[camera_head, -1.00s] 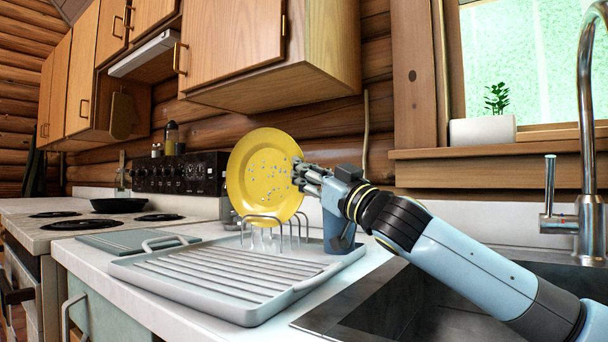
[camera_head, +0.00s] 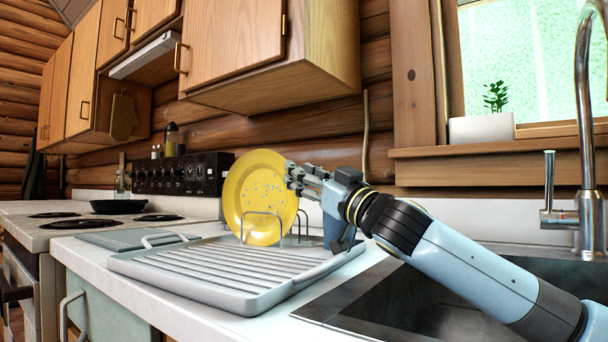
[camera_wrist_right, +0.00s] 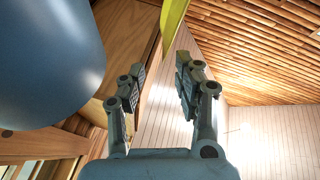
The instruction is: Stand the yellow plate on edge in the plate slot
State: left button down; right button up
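The yellow speckled plate (camera_head: 258,200) stands on edge, near upright, among the wire loops of the plate slot (camera_head: 264,214) at the back of the grey drying rack (camera_head: 215,272). One loop crosses in front of its lower face; others show to its right. My right gripper (camera_head: 291,176) is at the plate's right edge and overlaps it in the head view. In the right wrist view, its two fingers (camera_wrist_right: 158,88) are spread with a clear gap, and the plate's edge (camera_wrist_right: 174,18) shows beyond the fingertips. My left gripper is not in view.
A blue-grey cup-like thing (camera_head: 333,230) stands at the rack's back right, under my right wrist. The sink (camera_head: 420,295) and faucet (camera_head: 588,150) are at right. A stove with a black pan (camera_head: 118,206) is at left. Wall cabinets (camera_head: 232,50) hang above.

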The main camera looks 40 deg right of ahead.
notch_tip(320, 180, up, 10)
dwell(0.6)
dwell(0.5)
